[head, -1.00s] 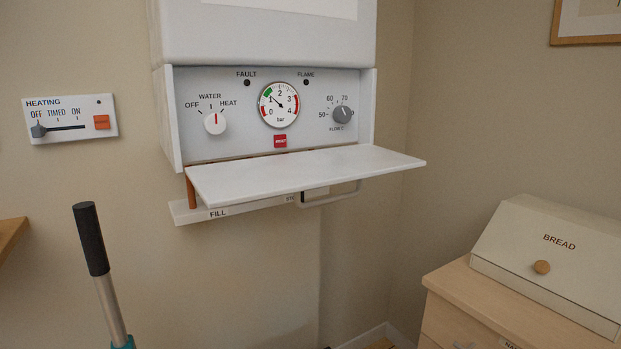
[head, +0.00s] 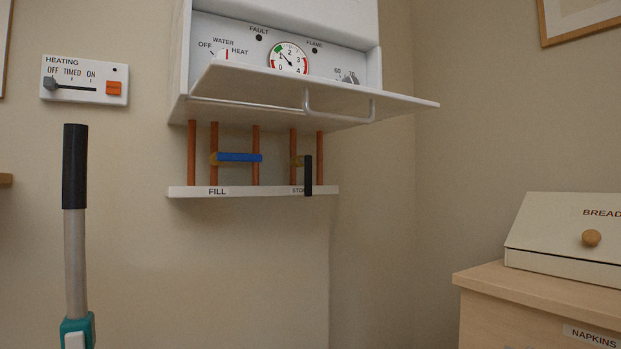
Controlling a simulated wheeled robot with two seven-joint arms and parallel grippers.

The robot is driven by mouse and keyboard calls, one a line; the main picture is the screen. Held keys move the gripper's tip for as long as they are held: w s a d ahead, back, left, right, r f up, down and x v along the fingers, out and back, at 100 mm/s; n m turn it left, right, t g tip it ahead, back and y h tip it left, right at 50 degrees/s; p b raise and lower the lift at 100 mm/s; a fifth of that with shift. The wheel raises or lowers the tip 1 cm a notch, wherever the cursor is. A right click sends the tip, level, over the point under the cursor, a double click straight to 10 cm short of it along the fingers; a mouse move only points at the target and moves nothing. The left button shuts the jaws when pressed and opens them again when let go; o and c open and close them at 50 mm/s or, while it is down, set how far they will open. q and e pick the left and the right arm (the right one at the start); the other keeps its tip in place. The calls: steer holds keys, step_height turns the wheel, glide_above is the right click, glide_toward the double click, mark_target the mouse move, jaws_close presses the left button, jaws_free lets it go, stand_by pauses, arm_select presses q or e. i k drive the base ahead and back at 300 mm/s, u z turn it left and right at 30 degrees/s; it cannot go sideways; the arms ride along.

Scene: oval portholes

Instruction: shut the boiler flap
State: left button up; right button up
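The white boiler flap (head: 300,93) hangs open in the head view, sticking out toward me below the control panel (head: 345,62). I see its underside, with a pale bar handle (head: 338,115) near its outer edge. The flap hides the lower part of the panel, including most of the water knob and the flow knob. The boiler body (head: 300,17) rises above. Neither of my grippers is in view.
Copper pipes (head: 192,155) run below the boiler, with a blue lever (head: 239,157), a black lever (head: 308,175) and a white strip (head: 235,191). A dark-handled pole (head: 75,165) stands at the left. A bread bin (head: 565,240) sits on a cabinet (head: 520,300) at right.

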mark_target(230, 80)
steer(key=u, duration=0.5)
steer(key=k, duration=0.6)
steer(key=u, duration=0.95)
steer(key=i, duration=0.65)
steer(key=z, duration=0.65)
steer(key=i, duration=0.55)
steer(key=z, duration=0.55)
